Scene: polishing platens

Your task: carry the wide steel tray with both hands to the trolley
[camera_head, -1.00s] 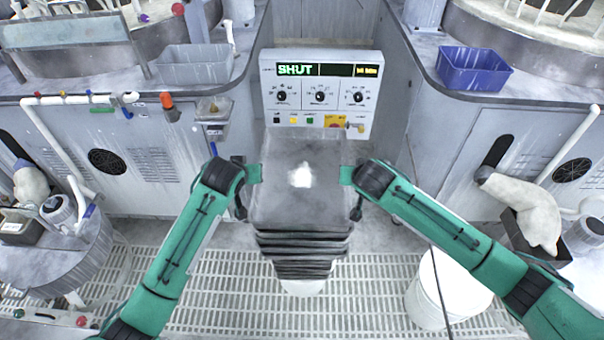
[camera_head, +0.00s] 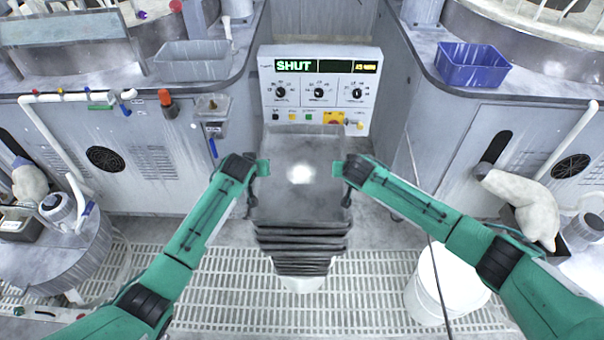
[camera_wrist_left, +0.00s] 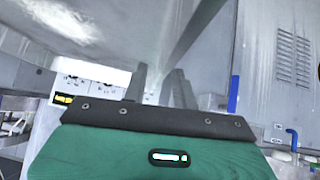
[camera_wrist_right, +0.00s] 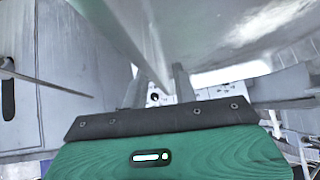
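The wide steel tray (camera_head: 300,200) is a grey, worn sheet with a bright glare spot, in the middle of the head view. It spans the gap between my two grippers. My left gripper (camera_head: 263,168) is at its left edge and my right gripper (camera_head: 338,168) at its right edge. In the left wrist view, the fingers (camera_wrist_left: 160,88) stand either side of the tray's rim. In the right wrist view, the fingers (camera_wrist_right: 158,88) do the same. Both look shut on the rim. The tray's underside is hidden in the head view. I cannot make out a trolley.
A control panel (camera_head: 318,92) reading SHUT stands just beyond the tray. Cabinets flank it, with a grey bin (camera_head: 193,62) on the left top and a blue bin (camera_head: 472,66) on the right. A white bucket (camera_head: 425,300) stands on the grating (camera_head: 215,305) at right.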

